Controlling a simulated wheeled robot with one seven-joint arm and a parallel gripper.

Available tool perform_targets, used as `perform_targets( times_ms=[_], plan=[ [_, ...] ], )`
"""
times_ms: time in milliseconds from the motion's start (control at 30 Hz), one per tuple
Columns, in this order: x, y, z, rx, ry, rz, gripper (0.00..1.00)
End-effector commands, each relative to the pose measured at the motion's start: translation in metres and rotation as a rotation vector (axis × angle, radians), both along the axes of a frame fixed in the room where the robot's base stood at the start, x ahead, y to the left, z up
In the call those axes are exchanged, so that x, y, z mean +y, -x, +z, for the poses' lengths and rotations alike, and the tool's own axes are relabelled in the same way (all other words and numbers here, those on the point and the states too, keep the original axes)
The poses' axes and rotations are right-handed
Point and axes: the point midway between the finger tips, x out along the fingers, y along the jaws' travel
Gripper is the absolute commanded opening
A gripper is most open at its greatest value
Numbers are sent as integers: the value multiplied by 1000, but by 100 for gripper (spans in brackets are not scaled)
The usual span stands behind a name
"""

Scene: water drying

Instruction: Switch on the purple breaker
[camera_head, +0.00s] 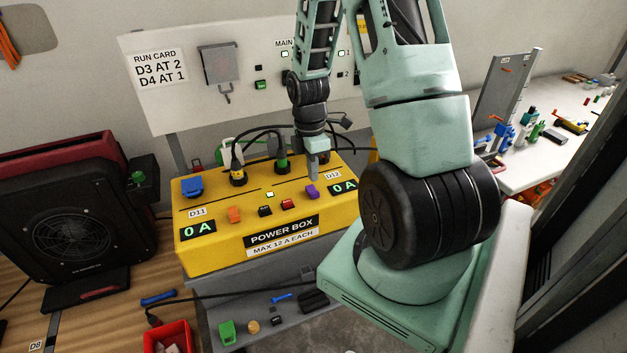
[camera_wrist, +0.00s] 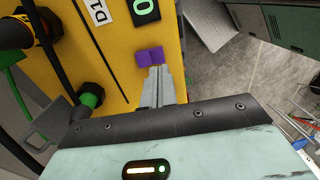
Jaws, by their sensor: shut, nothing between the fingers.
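The yellow power box (camera_head: 215,258) stands on a grey stand. The purple breaker (camera_head: 312,191) is a small rocker on its top near the right side, by the D12 label and a green 0 A display. In the wrist view the purple breaker (camera_wrist: 149,57) shows two faces, just beyond my fingertips. My gripper (camera_head: 313,176) is shut and empty, pointing down right at the breaker. In the wrist view the closed fingertips (camera_wrist: 157,70) are at the breaker's near edge; whether they touch it I cannot tell.
Orange (camera_head: 234,215), black (camera_head: 265,211) and red (camera_head: 288,204) breakers sit left of the purple one. Plugs with black cables (camera_head: 238,172) stand behind them. A black fan (camera_head: 75,235) is at the left, a cluttered white bench (camera_head: 530,165) at the right.

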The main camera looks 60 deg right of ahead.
Motion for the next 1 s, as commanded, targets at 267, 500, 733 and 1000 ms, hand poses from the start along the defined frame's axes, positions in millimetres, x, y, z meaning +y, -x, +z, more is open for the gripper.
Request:
perform_targets(
  times_ms=[267, 500, 733, 1000],
  plan=[
    [2, 3, -32, 2, -1, 0, 0],
    [2, 4, -39, -1, 1, -1, 0],
    [2, 4, -39, -1, 1, 0, 0],
    [4, 6, -44, 1, 0, -1, 0]
  ],
)
